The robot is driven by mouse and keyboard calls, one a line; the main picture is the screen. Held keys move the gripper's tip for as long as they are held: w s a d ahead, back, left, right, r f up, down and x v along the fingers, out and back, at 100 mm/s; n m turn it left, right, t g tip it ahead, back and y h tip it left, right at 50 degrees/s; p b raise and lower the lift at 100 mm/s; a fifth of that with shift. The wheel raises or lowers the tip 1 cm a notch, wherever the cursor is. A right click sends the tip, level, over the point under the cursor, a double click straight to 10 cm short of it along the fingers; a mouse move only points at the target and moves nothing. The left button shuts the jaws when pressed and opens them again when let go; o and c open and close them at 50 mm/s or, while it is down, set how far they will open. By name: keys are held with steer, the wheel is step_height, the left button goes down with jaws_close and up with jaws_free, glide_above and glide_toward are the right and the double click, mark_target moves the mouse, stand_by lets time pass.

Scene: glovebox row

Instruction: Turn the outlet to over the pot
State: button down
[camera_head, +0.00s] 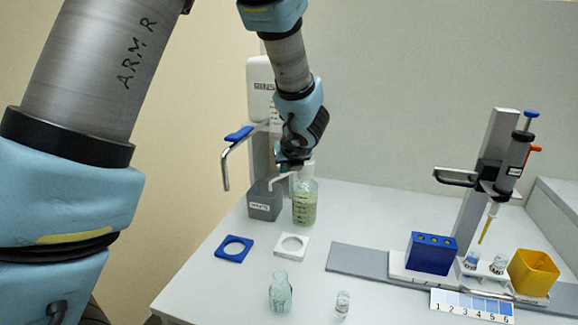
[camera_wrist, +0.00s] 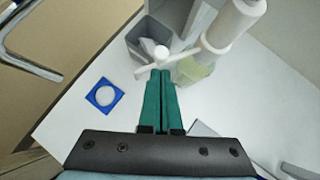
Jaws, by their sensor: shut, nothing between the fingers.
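The outlet (camera_head: 284,179) is a thin white spout that runs left from the bottle top and bends down at its tip. In the head view its tip shows in front of the upper right part of the grey pot (camera_head: 263,207), which has a white label. A clear bottle (camera_head: 305,206) with greenish contents stands right of the pot. My gripper (camera_head: 288,165) points down beside the outlet. In the wrist view my shut, empty green fingers (camera_wrist: 161,73) reach to the outlet (camera_wrist: 184,56), near its round white knob (camera_wrist: 161,52). Whether they touch it I cannot tell.
A bent metal tube with a blue lever (camera_head: 238,133) hangs left of the pot. A blue square ring (camera_head: 234,249), a white one (camera_head: 291,246) and two small glass vessels are in front. A pipette stand (camera_head: 492,165), blue rack and yellow bin stand right.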

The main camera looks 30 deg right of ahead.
steer(key=shift+w, duration=0.4)
steer(key=shift+f, duration=0.1)
